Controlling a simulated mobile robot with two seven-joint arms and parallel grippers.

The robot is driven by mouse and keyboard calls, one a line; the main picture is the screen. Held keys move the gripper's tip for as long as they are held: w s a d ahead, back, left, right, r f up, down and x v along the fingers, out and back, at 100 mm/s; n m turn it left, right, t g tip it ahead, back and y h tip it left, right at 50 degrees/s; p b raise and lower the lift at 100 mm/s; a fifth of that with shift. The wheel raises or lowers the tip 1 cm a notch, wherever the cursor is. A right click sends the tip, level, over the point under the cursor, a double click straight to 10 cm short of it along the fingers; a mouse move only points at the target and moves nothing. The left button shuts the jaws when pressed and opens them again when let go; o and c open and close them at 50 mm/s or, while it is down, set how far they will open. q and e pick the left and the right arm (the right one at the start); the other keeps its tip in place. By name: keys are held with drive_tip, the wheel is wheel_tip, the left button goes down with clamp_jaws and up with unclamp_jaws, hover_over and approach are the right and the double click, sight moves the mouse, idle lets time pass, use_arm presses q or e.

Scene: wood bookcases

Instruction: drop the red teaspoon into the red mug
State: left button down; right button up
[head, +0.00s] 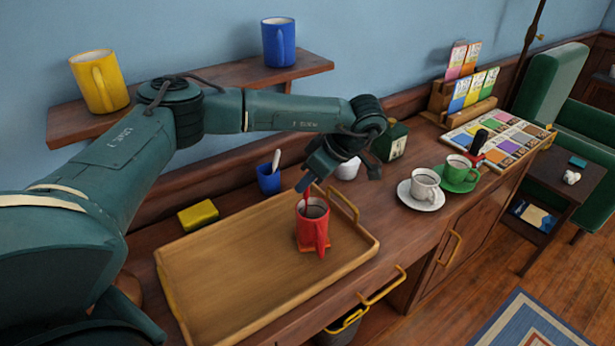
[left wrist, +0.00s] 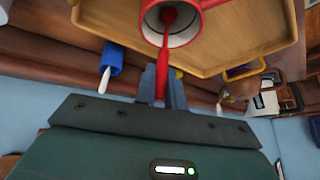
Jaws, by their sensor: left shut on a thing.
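The red mug (head: 313,232) stands upright on the wooden tray (head: 215,270), with dark contents inside. My left gripper (head: 304,184) is just above its back rim, pointing down. It is shut on the red teaspoon (left wrist: 162,75), which runs from between the fingers to the mug in the left wrist view. The spoon's bowl end (left wrist: 168,16) shows within the mug's mouth (left wrist: 182,35); how deep it sits I cannot tell. My right gripper is not in view.
A blue mug (head: 267,181) with a pale spoon stands behind the tray, near a yellow block (head: 198,215). A white cup (head: 424,187) and a green cup (head: 457,174) stand on saucers at right. A wall shelf (head: 215,92) holds yellow and blue mugs.

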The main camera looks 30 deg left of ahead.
use_arm(q)
drive_tip(key=c, duration=1.4)
unclamp_jaws()
drive_tip(key=v, duration=1.3)
drive_tip(key=shift+r, duration=0.1)
drive_tip(key=shift+d, duration=0.1)
